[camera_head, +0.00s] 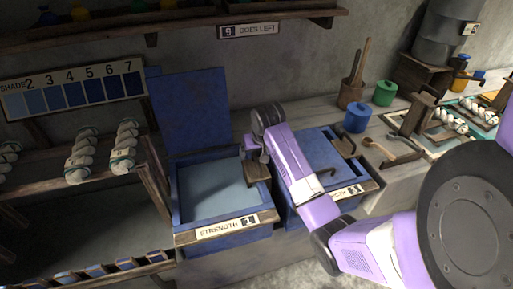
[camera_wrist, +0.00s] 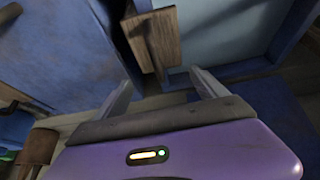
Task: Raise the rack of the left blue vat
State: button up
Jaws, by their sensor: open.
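The left blue vat (camera_head: 190,240) stands with its lid (camera_head: 190,108) up at the back and pale blue liquid (camera_head: 208,188) inside. A wooden block (camera_head: 257,174), which looks like the rack's handle, sits at the vat's right side. My gripper (camera_head: 255,149) is just above and behind this block, partly hidden by my own arm. In the wrist view the two fingers of my gripper (camera_wrist: 163,78) are apart. The wooden block (camera_wrist: 153,38) lies ahead, between the finger lines; contact cannot be told. The rest of the rack is not clearly visible.
The right blue vat (camera_head: 318,150) is closed, close beside it, behind my arm. A shade board (camera_head: 75,90) and a shelf with white yarn skeins (camera_head: 88,158) stand at left. Pots (camera_head: 357,118) and a wooden tool holder (camera_head: 350,94) stand on the bench behind.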

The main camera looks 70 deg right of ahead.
jog(key=shift+f+b, duration=0.5)
jog(key=shift+f, duration=1.4)
jog(key=shift+f, duration=0.35)
jog(key=shift+c, duration=0.4)
grip_shut()
notch_tip(320, 180, up, 13)
jog(key=p, duration=1.4)
notch_tip(320, 180, up, 6)
jog(key=f, duration=0.1)
send_over(257, 159)
jog(key=shift+w+r+p, duration=0.2)
jog(key=shift+r+p, duration=0.05)
jog(key=shift+p, duration=0.15)
jog(key=shift+d, duration=0.1)
jog(key=shift+o, duration=1.4)
grip_release()
jog(key=shift+s, duration=0.1)
